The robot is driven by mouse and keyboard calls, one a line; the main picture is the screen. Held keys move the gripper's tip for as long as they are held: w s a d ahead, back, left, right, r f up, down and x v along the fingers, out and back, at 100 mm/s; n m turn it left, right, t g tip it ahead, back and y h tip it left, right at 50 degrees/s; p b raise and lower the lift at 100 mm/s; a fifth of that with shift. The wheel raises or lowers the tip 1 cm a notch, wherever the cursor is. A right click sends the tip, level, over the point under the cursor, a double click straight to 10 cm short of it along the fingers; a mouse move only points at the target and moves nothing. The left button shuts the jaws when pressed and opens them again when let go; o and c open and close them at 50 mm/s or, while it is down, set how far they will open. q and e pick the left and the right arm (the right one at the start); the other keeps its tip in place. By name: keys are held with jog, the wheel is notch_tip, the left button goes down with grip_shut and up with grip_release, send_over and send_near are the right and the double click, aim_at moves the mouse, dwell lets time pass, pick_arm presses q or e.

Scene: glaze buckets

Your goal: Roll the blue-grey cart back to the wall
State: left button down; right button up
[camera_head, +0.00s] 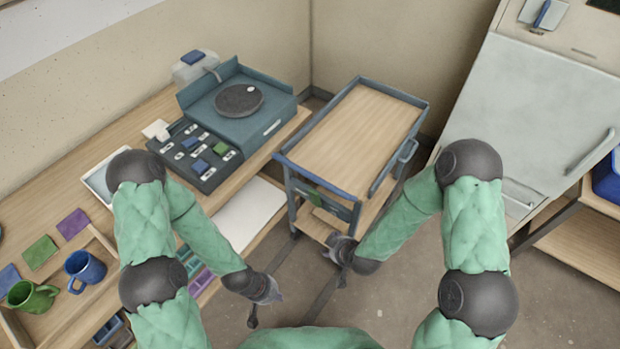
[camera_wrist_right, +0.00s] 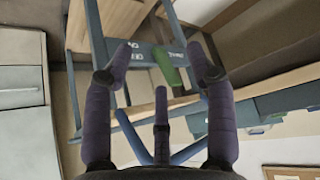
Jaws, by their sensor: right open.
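The blue-grey cart (camera_head: 355,135) has a bare wooden top and a lower shelf. It stands near the wall corner, between the long workbench and the grey cabinet. Its near end carries a green tag, and a side handle (camera_head: 408,150) shows on its right. My right gripper (camera_head: 338,262) is open and empty, just in front of the cart's near end. In the right wrist view its spread fingers (camera_wrist_right: 160,62) point at the cart's frame (camera_wrist_right: 96,35); contact cannot be told. My left gripper (camera_head: 268,302) has its fingers apart and looks empty, lower left of the cart.
The workbench (camera_head: 85,180) along the left bears a blue-grey wheel unit (camera_head: 240,98), a tile panel (camera_head: 195,152), a green mug (camera_head: 32,296) and a blue mug (camera_head: 84,270). The grey cabinet (camera_head: 535,115) stands right of the cart. Bare floor (camera_head: 400,290) lies at front right.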

jog(key=w+a+r+n+t+b, duration=0.3)
jog(key=w+r+n+t, duration=0.1)
jog(key=w+n, duration=0.25)
jog(key=n+t+b, duration=0.4)
jog(key=n+t, duration=0.2)
send_near(309, 176)
jog(key=b+x, duration=0.3)
jog(key=x, duration=0.8)
jog(key=shift+w+f, duration=0.1)
jog(key=shift+w, duration=0.1)
grip_shut()
